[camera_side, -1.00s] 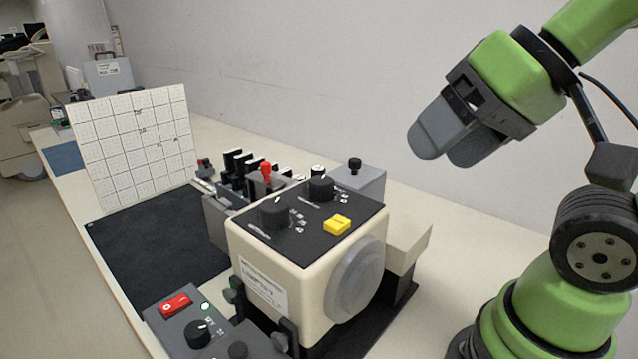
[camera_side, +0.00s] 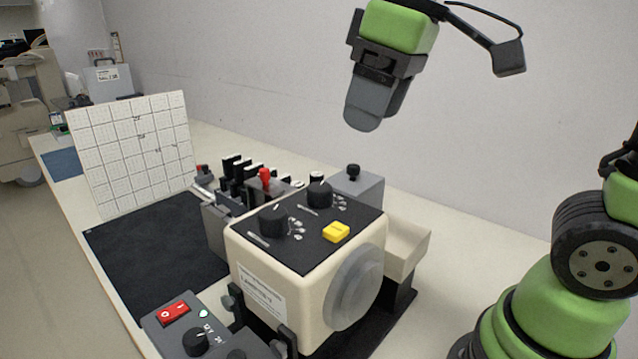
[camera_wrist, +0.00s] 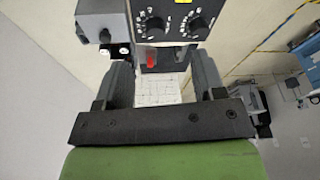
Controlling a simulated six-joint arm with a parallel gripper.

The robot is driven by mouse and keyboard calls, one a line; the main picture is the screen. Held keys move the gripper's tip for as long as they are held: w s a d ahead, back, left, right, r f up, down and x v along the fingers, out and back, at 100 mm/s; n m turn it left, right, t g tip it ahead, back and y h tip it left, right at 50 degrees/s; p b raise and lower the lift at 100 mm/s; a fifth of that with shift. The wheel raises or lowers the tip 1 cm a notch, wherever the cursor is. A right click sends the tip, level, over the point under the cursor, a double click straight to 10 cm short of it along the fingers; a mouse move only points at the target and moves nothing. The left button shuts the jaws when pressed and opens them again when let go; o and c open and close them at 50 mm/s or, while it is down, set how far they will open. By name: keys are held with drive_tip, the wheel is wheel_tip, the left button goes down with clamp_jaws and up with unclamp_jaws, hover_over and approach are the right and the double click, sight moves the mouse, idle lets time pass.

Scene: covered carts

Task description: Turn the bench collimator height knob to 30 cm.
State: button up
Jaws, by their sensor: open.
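The bench collimator (camera_side: 300,295) is a cream box with a black top panel (camera_side: 310,235), a round grey front and a yellow button (camera_side: 336,232). Two black knobs stand on the panel, a nearer one (camera_side: 273,221) and a farther one (camera_side: 319,195). In the wrist view they show as a left knob (camera_wrist: 153,26) and a right knob (camera_wrist: 197,27) with white scales. The labels are too small to tell which sets height. My gripper (camera_side: 372,118) is open and empty, well above the collimator, fingers pointing down. In the wrist view its fingers (camera_wrist: 162,65) are apart.
A red-handled part (camera_side: 265,178) and several black upright pieces stand behind the collimator. A grey box with a black knob (camera_side: 356,188) is beside them. A control box with a red switch (camera_side: 173,311) is at front left. A gridded board (camera_side: 130,150) stands beyond a dark mat (camera_side: 150,250).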

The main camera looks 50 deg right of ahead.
sight(319, 186)
drive_tip(key=w+f+n+g+h, duration=0.1)
drive_tip(key=w+f+n+g, duration=0.15)
drive_tip(key=w+n, duration=0.35)
drive_tip(key=shift+m+g, duration=0.25)
drive_tip(key=shift+m, duration=0.45)
drive_tip(key=f, duration=0.3)
drive_tip(key=w+f, duration=0.1)
drive_tip(key=f, duration=0.2)
drive_tip(key=a+f, duration=0.1)
drive_tip(key=f, duration=0.2)
drive_tip(key=shift+w+f, duration=0.2)
drive_tip(key=shift+f, duration=0.1)
drive_tip(key=c, duration=0.9)
